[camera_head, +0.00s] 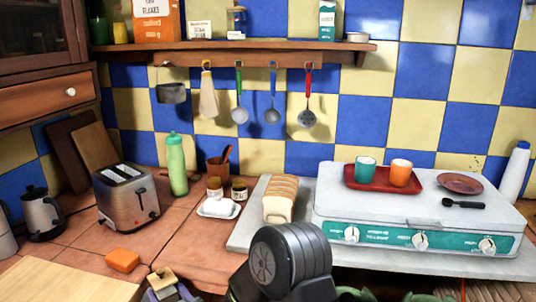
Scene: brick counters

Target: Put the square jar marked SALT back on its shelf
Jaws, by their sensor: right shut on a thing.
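My right gripper (166,288) is low at the bottom left, above the front of the counter and close to the picture's lower edge. It is shut on a small squarish thing with a beige top (162,275), probably the salt jar. Its lower part is hidden and I cannot read any marking on it. The wooden wall shelf (270,47) runs along the tiled wall at the top, well above and behind the gripper. My left gripper is not in view.
The shelf holds an orange box (157,20), a white box (199,30), a glass jar (236,20), a teal carton (327,20) and a tin (357,38), with gaps between. Utensils hang below. A toaster (127,200), green bottle (177,165) and bread (280,198) stand on the counter.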

